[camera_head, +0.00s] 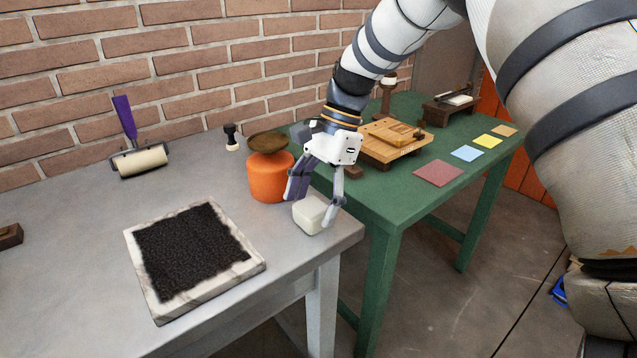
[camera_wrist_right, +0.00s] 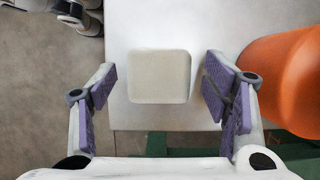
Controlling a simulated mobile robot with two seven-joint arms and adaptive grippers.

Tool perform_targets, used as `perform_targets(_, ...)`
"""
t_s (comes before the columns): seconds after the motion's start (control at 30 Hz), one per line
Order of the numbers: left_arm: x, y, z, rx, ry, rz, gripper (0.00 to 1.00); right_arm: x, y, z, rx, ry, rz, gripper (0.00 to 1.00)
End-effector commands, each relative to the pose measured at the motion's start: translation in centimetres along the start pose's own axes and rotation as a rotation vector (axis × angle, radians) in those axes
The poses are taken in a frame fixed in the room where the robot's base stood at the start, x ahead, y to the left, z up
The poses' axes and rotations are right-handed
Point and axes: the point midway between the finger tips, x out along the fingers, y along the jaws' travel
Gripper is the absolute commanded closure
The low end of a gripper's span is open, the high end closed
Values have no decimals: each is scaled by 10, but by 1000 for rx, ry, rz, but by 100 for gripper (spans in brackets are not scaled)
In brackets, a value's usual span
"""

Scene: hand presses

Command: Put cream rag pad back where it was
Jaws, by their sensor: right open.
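The cream rag pad (camera_head: 311,214) is a small pale block near the right corner of the grey table (camera_head: 75,270). My right gripper (camera_head: 314,200) is above and around it, with fingers spread. In the right wrist view the pad (camera_wrist_right: 160,76) lies ahead between the two purple-padded fingers of the gripper (camera_wrist_right: 166,95), with a gap on each side. The gripper is open and does not appear to touch the pad. My left gripper is not in view.
An orange pot (camera_head: 268,184) with a brown top stands close beside the gripper. A black inked slab (camera_head: 195,248), a brayer (camera_head: 139,160) and a small black-knobbed tool (camera_head: 231,138) are on the grey table. A green table (camera_head: 378,205) with presses and coloured cards adjoins it.

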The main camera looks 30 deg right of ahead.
Motion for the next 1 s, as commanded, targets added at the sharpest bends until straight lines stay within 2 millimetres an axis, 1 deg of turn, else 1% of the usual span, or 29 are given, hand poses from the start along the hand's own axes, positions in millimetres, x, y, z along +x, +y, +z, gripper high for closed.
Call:
perform_targets(0.03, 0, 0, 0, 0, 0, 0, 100, -13, -1, 0, -1, 1, -6, 31)
perform_targets(0.2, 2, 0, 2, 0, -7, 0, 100, -61, -1, -1, 0, 2, -5, 31)
perform_targets(0.3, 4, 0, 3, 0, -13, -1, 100, -83, -1, -1, 0, 2, -2, 31)
perform_targets(0.4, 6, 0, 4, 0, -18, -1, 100, -99, -1, -1, 0, 1, 0, 31)
perform_targets(0.5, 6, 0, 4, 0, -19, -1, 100, -107, 0, -1, 0, 1, 1, 31)
perform_targets(0.57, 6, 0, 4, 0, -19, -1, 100, -109, 0, 0, 1, 1, 1, 31)
perform_targets(1.0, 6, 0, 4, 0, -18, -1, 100, -109, 0, 0, 0, 0, 0, 31)
